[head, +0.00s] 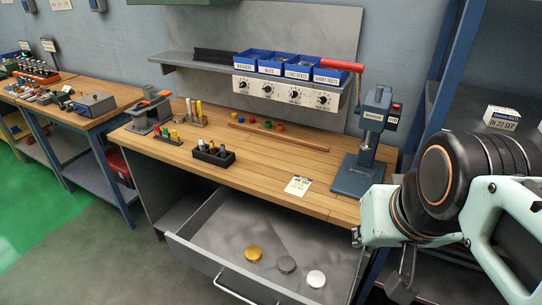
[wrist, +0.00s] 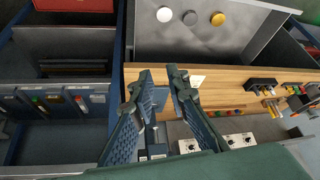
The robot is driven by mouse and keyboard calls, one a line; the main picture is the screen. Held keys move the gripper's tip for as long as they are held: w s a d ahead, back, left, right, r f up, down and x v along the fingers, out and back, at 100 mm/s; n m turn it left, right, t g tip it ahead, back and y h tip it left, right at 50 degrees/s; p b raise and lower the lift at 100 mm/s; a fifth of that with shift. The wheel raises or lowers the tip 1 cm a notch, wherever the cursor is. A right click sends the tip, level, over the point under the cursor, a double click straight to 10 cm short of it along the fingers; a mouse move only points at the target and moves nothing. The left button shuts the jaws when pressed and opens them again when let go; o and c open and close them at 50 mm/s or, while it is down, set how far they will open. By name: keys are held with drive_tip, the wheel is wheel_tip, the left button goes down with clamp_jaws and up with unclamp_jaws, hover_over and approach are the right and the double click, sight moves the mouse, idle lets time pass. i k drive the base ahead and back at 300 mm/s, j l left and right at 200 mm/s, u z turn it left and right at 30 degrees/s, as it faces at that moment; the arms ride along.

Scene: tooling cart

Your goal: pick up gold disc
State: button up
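The gold disc (head: 253,253) lies on the grey floor of an open drawer (head: 240,222) under the wooden workbench. It is the left one of three discs in the head view. The wrist view is turned round, so the gold disc (wrist: 218,19) shows there at the right of the row. A grey disc (head: 286,264) and a white disc (head: 316,279) lie beside it, apart from each other. My gripper (wrist: 162,78) is open and empty, with its two fingers apart in the wrist view. It is away from the discs. In the head view the fingers are mostly hidden.
The workbench top (head: 240,185) is above the drawer and carries a blue press (head: 372,140), a card (head: 298,186) and a black holder (head: 213,153). Blue bins (head: 290,64) stand on the shelf behind. A blue rack upright (head: 455,70) is at the right. The drawer floor around the discs is clear.

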sight(253, 253)
drive_tip(key=i+j+z, duration=0.15)
drive_tip(key=j, duration=0.3)
drive_tip(key=i+j+z, duration=0.2)
drive_tip(key=j, duration=0.2)
drive_tip(key=j+z, duration=0.15)
drive_tip(key=j, duration=0.3)
